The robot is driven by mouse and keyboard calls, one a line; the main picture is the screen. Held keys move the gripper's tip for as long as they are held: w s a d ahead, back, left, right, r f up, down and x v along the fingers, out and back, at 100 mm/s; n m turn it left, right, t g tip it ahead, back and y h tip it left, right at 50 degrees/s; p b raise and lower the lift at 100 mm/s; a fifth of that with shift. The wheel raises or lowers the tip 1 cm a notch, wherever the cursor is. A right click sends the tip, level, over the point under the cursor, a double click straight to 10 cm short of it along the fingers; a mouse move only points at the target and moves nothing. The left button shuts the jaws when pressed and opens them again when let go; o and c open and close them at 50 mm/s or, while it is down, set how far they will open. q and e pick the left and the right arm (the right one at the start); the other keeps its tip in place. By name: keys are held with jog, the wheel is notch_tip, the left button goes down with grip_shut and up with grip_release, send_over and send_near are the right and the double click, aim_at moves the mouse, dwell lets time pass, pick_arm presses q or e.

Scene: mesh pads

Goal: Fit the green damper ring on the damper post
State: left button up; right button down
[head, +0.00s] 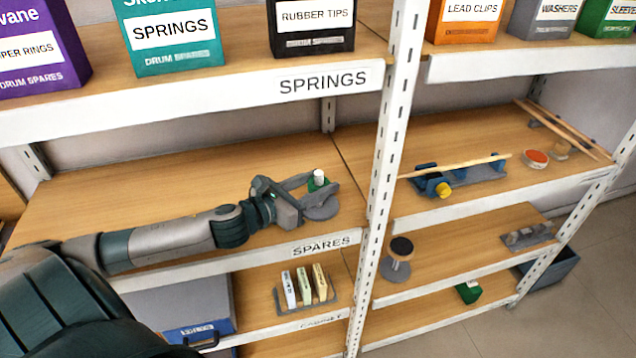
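The green damper ring (316,184) shows between the fingers of my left gripper (324,183), over the middle shelf on the left. The white top of the damper post (319,174) stands up above the ring, so the ring looks to be around the post. A round grey base (321,211) lies below on the shelf. The two fingers are spread apart, one on each side of the ring. I cannot tell if they touch it. The near finger hides the lower part of the ring and post. My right gripper is out of view.
A slotted white upright (391,130) stands just right of the post. The right bay holds a blue stand with a drumstick (432,185) and a red-topped disc (535,158). The shelf (120,190) behind my arm is bare.

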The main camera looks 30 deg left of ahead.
pick_arm(q)
jog(key=o, duration=0.5)
jog(key=shift+s, duration=0.2)
jog(key=shift+b+v, duration=0.55)
jog(key=shift+v, duration=0.65)
jog(key=shift+b+v, duration=0.7)
jog(key=shift+v, duration=6.6)
